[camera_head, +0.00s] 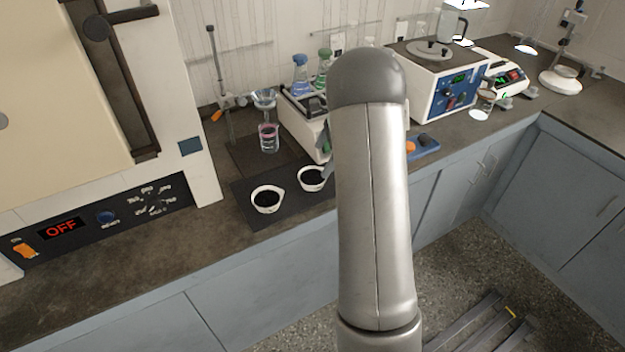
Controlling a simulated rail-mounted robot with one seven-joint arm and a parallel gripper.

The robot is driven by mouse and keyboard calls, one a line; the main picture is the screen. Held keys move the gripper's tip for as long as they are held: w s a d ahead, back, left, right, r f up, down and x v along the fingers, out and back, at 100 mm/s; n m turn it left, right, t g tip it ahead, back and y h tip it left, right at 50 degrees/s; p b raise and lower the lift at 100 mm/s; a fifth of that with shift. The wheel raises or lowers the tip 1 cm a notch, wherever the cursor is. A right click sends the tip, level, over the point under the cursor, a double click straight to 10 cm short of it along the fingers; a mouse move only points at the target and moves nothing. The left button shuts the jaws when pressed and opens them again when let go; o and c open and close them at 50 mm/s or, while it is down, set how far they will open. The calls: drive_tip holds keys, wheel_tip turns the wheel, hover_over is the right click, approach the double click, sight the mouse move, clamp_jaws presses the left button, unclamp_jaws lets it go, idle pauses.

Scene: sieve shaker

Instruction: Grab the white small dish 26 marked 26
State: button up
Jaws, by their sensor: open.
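Two small white dishes with dark contents stand on a dark mat (288,213) on the bench. One is the left dish (257,207); the other is the right dish (303,186), a little farther back and close to my arm. No number is legible on either, so I cannot tell which is marked 26. My gripper (327,161) is mostly hidden behind my arm; only a grey sliver shows at the arm's left edge, just beside the right dish. It is open, and I cannot tell whether it touches the dish.
A large oven-like unit showing OFF (62,228) stands at left. Behind the dishes are a glass beaker (268,138), a stand (220,75) and a white device (303,125) with bottles. A blue-panelled machine (455,95) stands right. The front left bench is clear.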

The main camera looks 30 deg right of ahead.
sight(308, 182)
drive_tip(key=x, duration=0.2)
drive_tip(key=shift+w+a+f, duration=0.1)
drive_tip(key=shift+f, duration=0.15)
drive_tip(key=shift+w+d+p+x, duration=0.15)
drive_tip(key=shift+p+x, duration=0.15)
drive_tip(key=shift+x, duration=0.95)
drive_tip(key=shift+w+d+p+x, duration=0.15)
drive_tip(key=shift+p+x, duration=0.15)
drive_tip(key=shift+x, duration=0.95)
drive_tip(key=shift+f, duration=0.1)
drive_tip(key=c, duration=1)
